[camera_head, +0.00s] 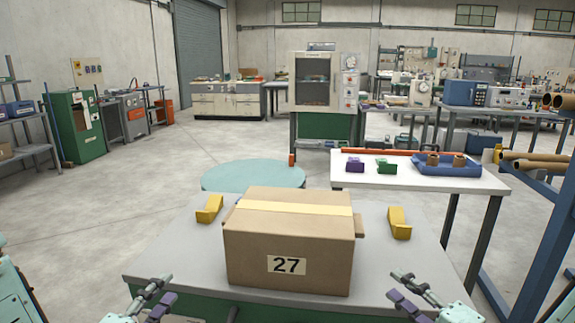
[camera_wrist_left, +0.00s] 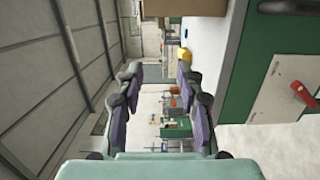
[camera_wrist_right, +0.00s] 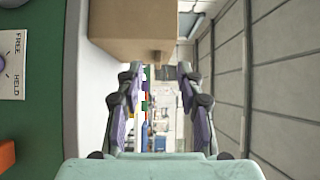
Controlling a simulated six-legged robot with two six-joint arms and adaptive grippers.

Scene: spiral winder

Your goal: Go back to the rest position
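My left gripper (camera_head: 155,292) is at the lower left of the head view, by the near left corner of the grey table. In the left wrist view its two fingers (camera_wrist_left: 158,95) stand apart with nothing between them. My right gripper (camera_head: 410,290) is at the lower right, near the table's right front part. In the right wrist view its fingers (camera_wrist_right: 155,95) also stand apart and empty. A closed cardboard box (camera_head: 290,245) marked 27, with a tape strip on top, sits on the table between the grippers, apart from both.
The grey table (camera_head: 185,255) carries two yellow brackets (camera_head: 209,209) (camera_head: 399,223), one on each side of the box. A white table (camera_head: 430,180) behind right holds a blue tray (camera_head: 432,167) and small purple and green parts. A blue rack (camera_head: 555,235) stands at right.

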